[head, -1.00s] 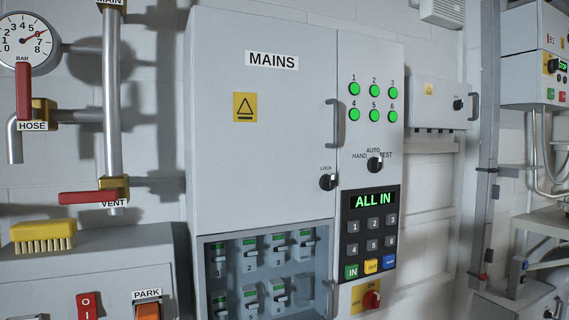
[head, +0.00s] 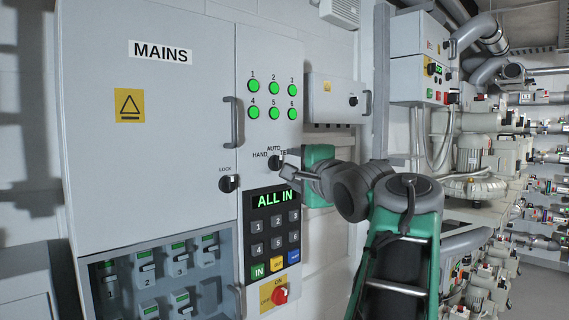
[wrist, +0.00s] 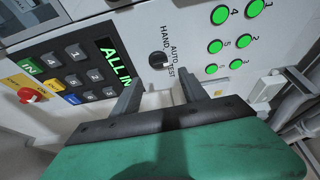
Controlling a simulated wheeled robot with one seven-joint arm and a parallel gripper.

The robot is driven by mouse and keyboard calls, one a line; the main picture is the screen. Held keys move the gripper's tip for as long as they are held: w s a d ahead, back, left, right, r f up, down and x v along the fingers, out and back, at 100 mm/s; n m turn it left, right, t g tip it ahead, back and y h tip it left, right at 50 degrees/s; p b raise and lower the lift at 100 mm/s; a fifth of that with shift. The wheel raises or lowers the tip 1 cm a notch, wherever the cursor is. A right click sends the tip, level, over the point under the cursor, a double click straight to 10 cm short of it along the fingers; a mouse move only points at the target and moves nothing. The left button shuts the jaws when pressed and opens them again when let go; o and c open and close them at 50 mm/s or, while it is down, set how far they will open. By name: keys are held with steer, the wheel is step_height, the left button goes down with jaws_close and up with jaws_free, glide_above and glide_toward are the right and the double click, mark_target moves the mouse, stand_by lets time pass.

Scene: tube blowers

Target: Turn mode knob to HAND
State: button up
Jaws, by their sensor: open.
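The mode knob (head: 275,162) is a small black knob on the grey MAINS cabinet (head: 150,90). HAND stands at its left, AUTO above and TEST at its right. In the wrist view the knob (wrist: 157,60) shows just beyond my fingertips, with the labels beside it turned sideways. Its exact pointer direction is too small to tell. My gripper (head: 285,168) is open and empty in front of the panel, close to the knob, and hides part of the TEST label. In the wrist view my gripper (wrist: 162,88) has its two fingers apart, one on each side of the knob's line.
Green lamps (head: 274,100) sit above the knob. The ALL IN display (head: 270,200) and keypad (head: 275,235) sit just below. A LOCK knob (head: 228,183) and a door handle (head: 232,122) are at the left. A small wall box (head: 335,98) is at the right.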

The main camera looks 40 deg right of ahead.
mark_target(281, 160)
steer(key=p+x, duration=0.2)
steer(key=x, duration=0.5)
steer(key=shift+w+d+r, duration=0.1)
steer(key=shift+w+d, duration=0.1)
steer(key=shift+w, duration=0.15)
steer(key=shift+s+r, duration=0.1)
steer(key=shift+r, duration=0.1)
jaws_close()
